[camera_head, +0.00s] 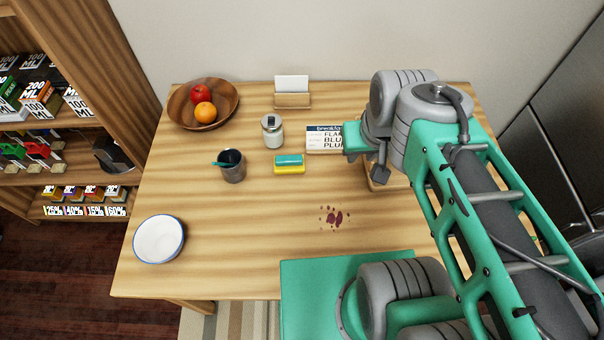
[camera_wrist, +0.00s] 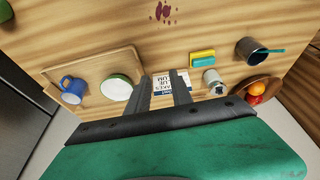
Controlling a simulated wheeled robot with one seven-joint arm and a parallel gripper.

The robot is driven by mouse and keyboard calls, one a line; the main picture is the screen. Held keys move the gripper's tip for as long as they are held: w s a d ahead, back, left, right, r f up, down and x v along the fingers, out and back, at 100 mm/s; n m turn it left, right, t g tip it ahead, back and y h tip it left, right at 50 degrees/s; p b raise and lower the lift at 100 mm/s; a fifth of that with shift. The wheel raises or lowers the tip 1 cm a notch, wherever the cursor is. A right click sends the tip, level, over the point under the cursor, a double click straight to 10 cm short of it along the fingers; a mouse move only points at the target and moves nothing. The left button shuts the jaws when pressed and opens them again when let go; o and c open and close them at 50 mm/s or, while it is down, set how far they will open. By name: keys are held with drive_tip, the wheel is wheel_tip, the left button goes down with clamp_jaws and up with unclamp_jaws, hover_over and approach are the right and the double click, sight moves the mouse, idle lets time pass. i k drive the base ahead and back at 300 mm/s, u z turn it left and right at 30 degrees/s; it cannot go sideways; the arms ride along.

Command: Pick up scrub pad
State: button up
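The scrub pad (camera_head: 289,164) is a small block with a teal top and a yellow lower layer, lying on the wooden table near its middle. It also shows in the wrist view (camera_wrist: 202,57), to the right of my fingers. My gripper (camera_wrist: 161,74) is open, with its two dark fingers apart and nothing held between them. It is over the table, to the right of the pad in the head view, where my arm mostly hides it.
A grey cup (camera_head: 232,166) and a lidded jar (camera_head: 272,131) stand close to the pad. A card (camera_head: 323,139), fruit bowl (camera_head: 178,109), white bowl (camera_head: 159,239) and dark red stain (camera_head: 335,217) surround it. A tray (camera_wrist: 92,67) holds a blue mug (camera_wrist: 73,89).

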sight(289, 164)
drive_tip(key=k, duration=1.3)
drive_tip(key=u, duration=0.5)
drive_tip(key=i, duration=0.6)
drive_tip(key=u, duration=0.5)
drive_tip(key=i, duration=0.9)
drive_tip(key=z, duration=0.25)
